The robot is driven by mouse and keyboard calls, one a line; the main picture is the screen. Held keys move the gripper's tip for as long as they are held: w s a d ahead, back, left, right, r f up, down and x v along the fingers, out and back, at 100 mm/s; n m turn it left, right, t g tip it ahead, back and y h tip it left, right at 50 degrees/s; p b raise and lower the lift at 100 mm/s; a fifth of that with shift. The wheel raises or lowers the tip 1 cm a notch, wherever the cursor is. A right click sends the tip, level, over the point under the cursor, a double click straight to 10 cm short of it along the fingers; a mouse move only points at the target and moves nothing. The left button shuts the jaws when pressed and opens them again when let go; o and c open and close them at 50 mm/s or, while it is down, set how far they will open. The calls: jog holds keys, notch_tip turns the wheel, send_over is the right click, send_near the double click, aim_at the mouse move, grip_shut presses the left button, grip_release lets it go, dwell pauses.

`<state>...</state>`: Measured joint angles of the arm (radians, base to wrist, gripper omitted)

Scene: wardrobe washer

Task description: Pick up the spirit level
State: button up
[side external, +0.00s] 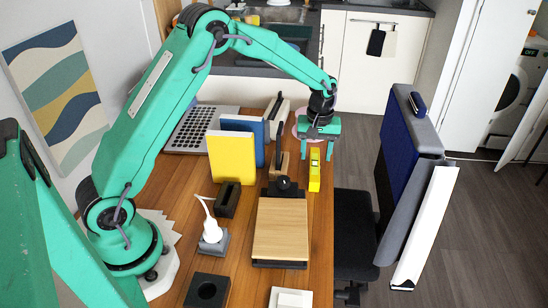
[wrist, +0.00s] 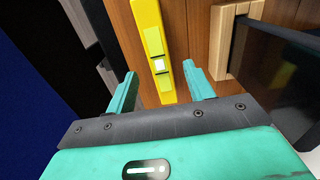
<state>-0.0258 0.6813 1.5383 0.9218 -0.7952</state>
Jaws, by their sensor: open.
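The spirit level is a yellow bar (side external: 315,169) with a pale vial window, on the wooden table near its right edge in the side view. In the wrist view the spirit level (wrist: 153,45) runs away from me between my two fingers, with a gap on each side. My gripper (side external: 320,138) points down just above and behind the spirit level in the side view. In the wrist view my gripper (wrist: 160,85) is open, with nothing between its fingers clamped. Whether the fingertips reach down beside the level cannot be told.
A wooden clipboard-like board (side external: 280,230) lies in front. A wooden block (wrist: 233,35) with a dark panel stands close right of the level in the wrist view. Yellow (side external: 231,158) and blue upright books stand left. The table edge and a black chair (side external: 355,230) are at right.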

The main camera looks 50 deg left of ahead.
aim_at(315, 164)
jog(key=shift+f, duration=2.45)
jog(key=c, duration=1.1)
